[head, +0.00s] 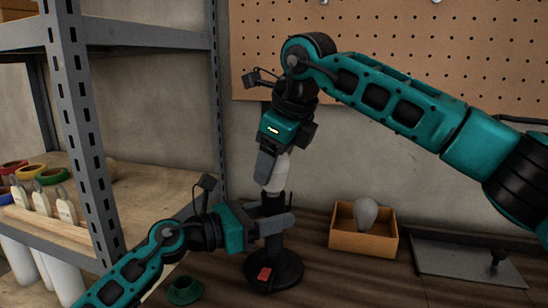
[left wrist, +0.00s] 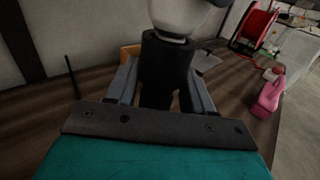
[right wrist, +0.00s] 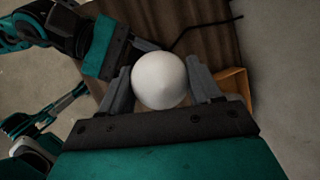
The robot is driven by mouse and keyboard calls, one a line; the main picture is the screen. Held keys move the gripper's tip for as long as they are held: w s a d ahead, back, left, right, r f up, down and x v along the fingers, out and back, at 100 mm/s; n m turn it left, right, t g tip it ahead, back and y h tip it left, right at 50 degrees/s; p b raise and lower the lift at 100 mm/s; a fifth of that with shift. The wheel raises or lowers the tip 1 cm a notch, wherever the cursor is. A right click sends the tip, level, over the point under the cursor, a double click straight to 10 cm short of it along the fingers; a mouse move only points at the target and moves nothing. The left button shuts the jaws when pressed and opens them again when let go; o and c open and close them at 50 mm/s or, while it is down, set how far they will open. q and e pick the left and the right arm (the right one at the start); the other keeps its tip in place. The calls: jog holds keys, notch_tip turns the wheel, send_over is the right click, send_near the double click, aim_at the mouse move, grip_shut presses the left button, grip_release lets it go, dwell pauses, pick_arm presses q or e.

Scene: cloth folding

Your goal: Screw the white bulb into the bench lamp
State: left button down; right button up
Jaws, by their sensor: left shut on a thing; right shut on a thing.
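The bench lamp (head: 286,268) stands upright on the bench, with a round black base, a red switch and a black socket at the top. The socket also shows in the left wrist view (left wrist: 165,62). My left gripper (head: 274,218) is shut on the black lamp post below the socket. The white bulb (head: 280,173) is upright at the socket's mouth; its base is hidden, so I cannot tell how deep it sits. My right gripper (head: 272,166) is shut on the bulb from above. The bulb's round top shows between its fingers in the right wrist view (right wrist: 160,80).
A wooden box (head: 362,244) holding a grey bulb (head: 366,213) stands right of the lamp. A grey plate (head: 465,262) lies farther right. A green ring (head: 185,289) lies near my left forearm. A metal shelf (head: 82,130) stands at the left; a pegboard (head: 420,60) hangs behind.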

jog(key=shift+f, duration=0.15)
jog(key=m+h, duration=0.1)
jog(key=m, duration=0.3)
jog(key=shift+a+t+h, duration=0.1)
jog(key=shift+t+h, duration=0.3)
jog(key=m+h, duration=0.2)
jog(key=m, duration=0.4)
jog(key=m+h, duration=0.2)
jog(key=m, duration=0.2)
jog(key=shift+a+g, duration=0.1)
jog(key=shift+g, duration=0.3)
jog(key=m, duration=0.2)
jog(key=m+g+h, duration=0.1)
jog(key=m, duration=0.2)
jog(key=shift+w+m+g+h, duration=0.1)
jog(key=shift+m+g+h, duration=0.2)
jog(key=o, duration=1.1)
jog(key=shift+c, duration=0.2)
jog(key=shift+o, duration=0.2)
